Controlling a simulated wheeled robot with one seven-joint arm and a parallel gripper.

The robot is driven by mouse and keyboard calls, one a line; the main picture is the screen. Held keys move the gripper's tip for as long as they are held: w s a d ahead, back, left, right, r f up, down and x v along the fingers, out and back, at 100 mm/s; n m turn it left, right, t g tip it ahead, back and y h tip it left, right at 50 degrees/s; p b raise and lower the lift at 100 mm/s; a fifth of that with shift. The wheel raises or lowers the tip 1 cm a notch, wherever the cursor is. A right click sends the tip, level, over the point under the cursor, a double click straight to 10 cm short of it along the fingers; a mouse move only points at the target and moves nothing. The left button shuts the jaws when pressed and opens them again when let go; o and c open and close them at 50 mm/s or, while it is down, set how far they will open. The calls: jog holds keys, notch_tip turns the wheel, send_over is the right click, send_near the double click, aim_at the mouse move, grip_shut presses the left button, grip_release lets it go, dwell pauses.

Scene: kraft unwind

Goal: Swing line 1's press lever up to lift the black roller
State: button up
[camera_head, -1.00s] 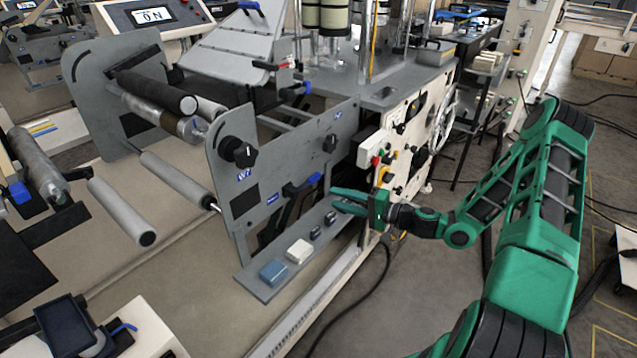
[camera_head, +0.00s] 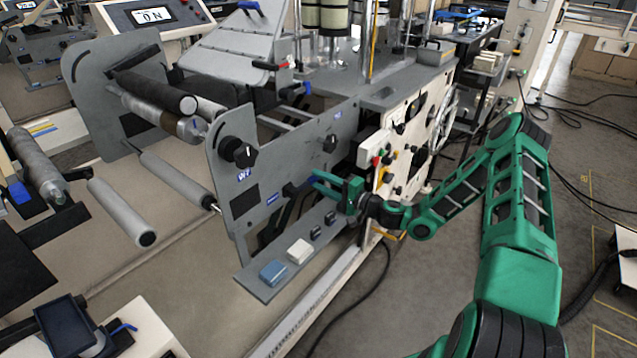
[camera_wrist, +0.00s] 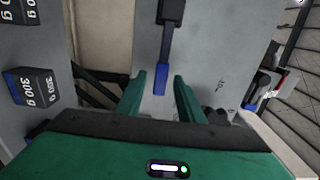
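The press lever (camera_head: 301,186) has a blue handle and sits on the grey side plate (camera_head: 270,165) of the machine. In the wrist view its blue handle (camera_wrist: 161,78) hangs from a black arm, with the handle end near the gap between my fingertips. My gripper (camera_head: 318,182) is open in front of the plate, close to the lever; in the wrist view its two green fingers (camera_wrist: 159,84) are spread, one each side of the handle's line. I cannot tell whether they touch it. The black roller (camera_head: 155,91) lies between the two plates, upper left.
A grey ledge (camera_head: 262,292) below the plate carries a blue block (camera_head: 273,272), a white block (camera_head: 299,250) and small dark blocks. Dark 300 g blocks (camera_wrist: 32,87) show at left in the wrist view. A cream control panel (camera_head: 385,175) with buttons stands right of my gripper.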

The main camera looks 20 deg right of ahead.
jog(key=shift+w+a, duration=0.3)
jog(key=shift+w, duration=0.05)
grip_shut()
jog(key=shift+d, duration=0.1)
